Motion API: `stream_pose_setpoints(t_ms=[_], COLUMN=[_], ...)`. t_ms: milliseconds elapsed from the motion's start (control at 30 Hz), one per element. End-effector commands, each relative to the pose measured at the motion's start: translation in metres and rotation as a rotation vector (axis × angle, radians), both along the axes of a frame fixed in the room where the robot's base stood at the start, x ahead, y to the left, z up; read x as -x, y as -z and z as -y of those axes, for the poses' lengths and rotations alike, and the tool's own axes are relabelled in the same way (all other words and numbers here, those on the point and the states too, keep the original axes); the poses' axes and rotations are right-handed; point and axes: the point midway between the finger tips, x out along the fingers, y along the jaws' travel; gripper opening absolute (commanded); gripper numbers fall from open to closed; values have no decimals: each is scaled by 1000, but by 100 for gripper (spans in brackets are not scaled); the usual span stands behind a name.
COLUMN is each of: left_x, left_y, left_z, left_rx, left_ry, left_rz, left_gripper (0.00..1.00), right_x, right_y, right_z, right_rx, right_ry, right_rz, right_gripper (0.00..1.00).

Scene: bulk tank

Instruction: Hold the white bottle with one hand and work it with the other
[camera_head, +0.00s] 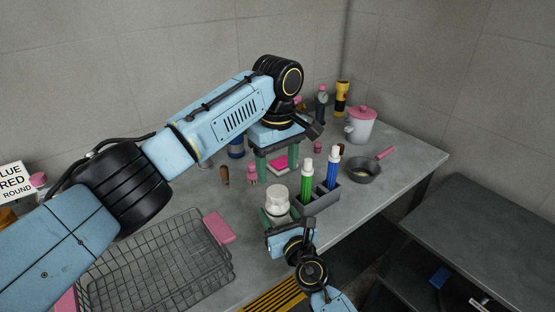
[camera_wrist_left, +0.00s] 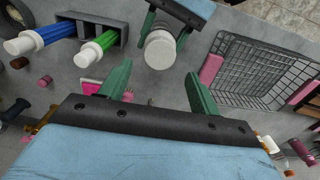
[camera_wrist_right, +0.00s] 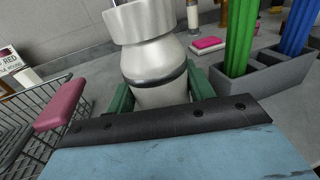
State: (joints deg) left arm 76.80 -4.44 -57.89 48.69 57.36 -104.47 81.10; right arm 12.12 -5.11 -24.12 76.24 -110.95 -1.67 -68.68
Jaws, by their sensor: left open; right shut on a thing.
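The white bottle (camera_head: 278,200) has a wide white cap and a dark ring below its shoulder. It stands upright near the table's front edge; it also shows in the left wrist view (camera_wrist_left: 160,50) and large in the right wrist view (camera_wrist_right: 155,68). My right gripper (camera_head: 277,217) is shut on its body, with green fingers on both sides (camera_wrist_right: 160,98). My left gripper (camera_head: 277,164) is open and empty, behind and above the bottle. In the left wrist view its spread fingers (camera_wrist_left: 158,90) point toward the bottle, apart from it.
A grey holder (camera_head: 318,200) with a green marker (camera_head: 307,182) and a blue marker (camera_head: 333,168) stands right of the bottle. A wire basket (camera_head: 160,265) with pink handles lies left. A pan (camera_head: 364,170), a white pot (camera_head: 361,126) and several small items stand behind.

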Motion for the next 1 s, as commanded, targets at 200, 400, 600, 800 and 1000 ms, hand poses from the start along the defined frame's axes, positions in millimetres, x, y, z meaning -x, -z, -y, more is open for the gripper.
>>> stream_pose_setpoints(t_ms=[200,400,600,800,1000], left_x=[0,0,0,0,0], left_y=[36,60,67,67,67], left_z=[-1,-1,0,0,0], left_rx=[-2,-1,0,0,0], left_ry=[0,0,1,1,1], left_rz=[-3,-2,0,0,0], left_gripper=[63,63,63,63,39], right_x=[0,0,0,0,0], right_y=[0,0,0,0,0], right_z=[0,0,0,0,0], right_rx=[0,0,0,0,0], right_ry=[0,0,0,0,0], right_rz=[1,1,1,1,1], right_gripper=[0,0,0,0,0])
